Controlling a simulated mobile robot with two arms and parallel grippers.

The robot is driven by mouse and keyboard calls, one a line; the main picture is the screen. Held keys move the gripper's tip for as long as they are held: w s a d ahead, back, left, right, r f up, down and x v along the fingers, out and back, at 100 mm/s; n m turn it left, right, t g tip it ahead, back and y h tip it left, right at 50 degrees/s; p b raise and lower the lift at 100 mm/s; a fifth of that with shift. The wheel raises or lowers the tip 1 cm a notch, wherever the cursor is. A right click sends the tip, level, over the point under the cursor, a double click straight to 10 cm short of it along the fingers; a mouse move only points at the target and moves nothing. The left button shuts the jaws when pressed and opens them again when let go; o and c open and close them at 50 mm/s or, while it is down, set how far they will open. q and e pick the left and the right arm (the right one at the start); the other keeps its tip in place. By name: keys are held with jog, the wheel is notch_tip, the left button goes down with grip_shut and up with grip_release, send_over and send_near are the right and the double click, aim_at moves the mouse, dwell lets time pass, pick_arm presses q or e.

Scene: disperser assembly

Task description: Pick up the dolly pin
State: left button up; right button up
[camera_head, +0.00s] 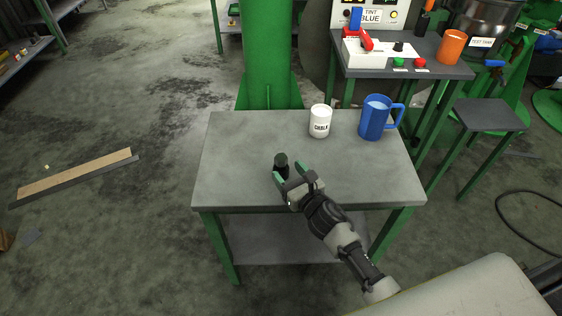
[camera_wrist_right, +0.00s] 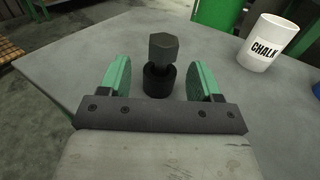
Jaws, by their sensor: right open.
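The dolly pin (camera_head: 281,161) is a dark upright piece with a faceted head, standing on the grey table (camera_head: 235,150). In the right wrist view the pin (camera_wrist_right: 161,62) stands upright, with its head above a wider black round base. My right gripper (camera_head: 292,181) is open at the pin. In the right wrist view its two green-padded fingers (camera_wrist_right: 160,84) lie to the left and right of the pin, with a gap on each side. I cannot tell how far the pin is beyond the fingertips. My left gripper is not in view.
A white CHALK cup (camera_head: 320,121) and a blue mug (camera_head: 376,119) stand at the table's back right. A green column (camera_head: 266,50) rises behind the table. A control bench (camera_head: 440,68) with an orange cup (camera_head: 452,46) is at the right. The table's left side is clear.

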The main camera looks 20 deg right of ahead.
aim_at(281, 157)
jog(key=x, duration=0.4)
jog(key=shift+w+d, duration=0.1)
jog(key=shift+w, duration=0.2)
jog(key=shift+c, duration=0.2)
jog(key=c, duration=1.1)
jog(key=shift+r, duration=0.1)
jog(key=shift+r, duration=0.2)
notch_tip(281, 157, up, 4)
jog(key=shift+f+p, duration=0.1)
jog(key=shift+p, duration=0.75)
jog(key=s+d+r+p, duration=0.1)
jog(key=s+d+r, duration=0.5)
jog(key=s+d, duration=0.2)
jog(key=shift+s+r, duration=0.3)
